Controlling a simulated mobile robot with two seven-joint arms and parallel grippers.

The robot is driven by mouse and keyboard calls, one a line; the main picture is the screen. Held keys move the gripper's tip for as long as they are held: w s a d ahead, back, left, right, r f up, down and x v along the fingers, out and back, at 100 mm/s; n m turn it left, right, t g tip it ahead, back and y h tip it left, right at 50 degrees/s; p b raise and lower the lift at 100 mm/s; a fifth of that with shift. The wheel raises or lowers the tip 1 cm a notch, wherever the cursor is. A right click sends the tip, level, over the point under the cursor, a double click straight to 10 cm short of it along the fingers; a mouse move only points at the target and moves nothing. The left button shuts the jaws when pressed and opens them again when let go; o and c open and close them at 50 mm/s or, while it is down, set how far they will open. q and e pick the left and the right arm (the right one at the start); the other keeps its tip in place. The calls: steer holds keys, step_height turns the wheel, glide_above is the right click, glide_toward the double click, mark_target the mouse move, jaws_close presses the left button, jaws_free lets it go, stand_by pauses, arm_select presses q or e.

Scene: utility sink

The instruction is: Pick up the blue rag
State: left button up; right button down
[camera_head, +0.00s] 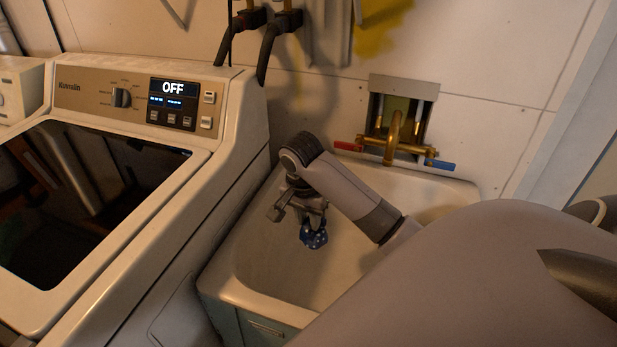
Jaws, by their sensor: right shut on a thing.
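The blue rag (314,238) is a small bunched cloth with light spots, inside the utility sink (252,282). My right gripper (311,222) points down into the sink from above and is shut on the rag. The rag hangs directly below the gripper's fingers. I cannot tell whether the rag still touches the sink basin. The fingertips are small and partly hidden by the gripper body and the rag. My left gripper is not in view.
A washing machine (190,172) with a display reading OFF stands left of the sink. A brass faucet (395,140) with red and blue handles is on the wall behind the sink. Black hoses (268,48) hang above the machine. My right arm covers much of the sink's right side.

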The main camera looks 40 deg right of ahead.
mark_target(308, 221)
steer(key=shift+r+p, duration=1.25)
steer(key=shift+r, duration=0.3)
steer(key=shift+r, duration=0.4)
steer(key=shift+r+b, duration=0.3)
steer(key=shift+r, duration=0.95)
